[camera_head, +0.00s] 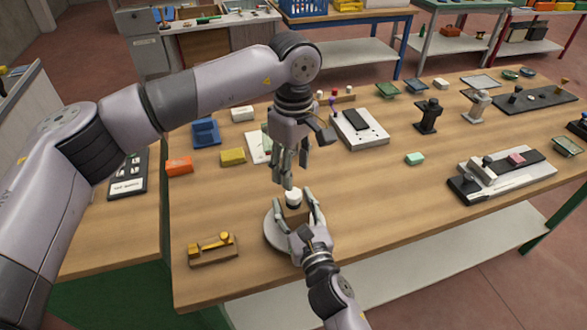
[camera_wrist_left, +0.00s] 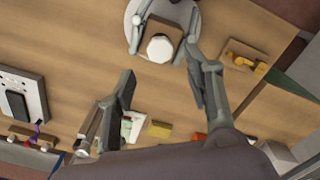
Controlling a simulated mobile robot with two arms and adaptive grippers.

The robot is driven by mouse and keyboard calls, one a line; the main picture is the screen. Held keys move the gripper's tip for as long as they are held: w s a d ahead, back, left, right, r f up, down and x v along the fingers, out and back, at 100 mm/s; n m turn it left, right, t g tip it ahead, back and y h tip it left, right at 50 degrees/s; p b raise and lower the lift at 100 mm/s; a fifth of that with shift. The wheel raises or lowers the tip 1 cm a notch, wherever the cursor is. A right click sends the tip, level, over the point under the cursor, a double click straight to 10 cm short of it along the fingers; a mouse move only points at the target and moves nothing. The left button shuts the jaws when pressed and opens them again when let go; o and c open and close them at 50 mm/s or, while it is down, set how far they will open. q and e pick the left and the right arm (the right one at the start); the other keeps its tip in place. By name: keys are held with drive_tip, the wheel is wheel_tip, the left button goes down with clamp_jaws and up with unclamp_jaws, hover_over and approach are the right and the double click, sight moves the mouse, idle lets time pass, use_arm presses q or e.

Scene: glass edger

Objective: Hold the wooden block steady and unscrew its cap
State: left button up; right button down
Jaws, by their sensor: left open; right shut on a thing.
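The wooden block (camera_head: 294,214) stands on a round grey plate (camera_head: 272,232) near the table's front edge. Its white cap (camera_head: 293,194) sits on top, with a dark band below it. My right gripper (camera_head: 296,208) comes from the front and is shut on the block, one finger on each side. My left gripper (camera_head: 283,174) is open and empty, pointing down just above the cap. In the left wrist view, the cap (camera_wrist_left: 160,47) shows from above on the block (camera_wrist_left: 172,30), beyond the spread fingers of my left gripper (camera_wrist_left: 160,88).
A wooden piece with a brass latch (camera_head: 212,247) lies left of the plate. Orange (camera_head: 179,166) and yellow (camera_head: 232,157) boxes lie behind it. A grey fixture (camera_head: 500,172) stands at the right. The table between plate and fixture is clear.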

sight(293, 193)
use_arm(q)
drive_tip(key=n, duration=0.6)
drive_tip(key=shift+f+n, duration=0.1)
drive_tip(key=shift+n, duration=0.3)
drive_tip(key=shift+f, duration=3.9)
drive_tip(key=shift+c, duration=0.4)
clamp_jaws()
drive_tip(key=n, duration=0.3)
drive_tip(key=shift+r, duration=0.25)
drive_tip(key=shift+r, duration=0.9)
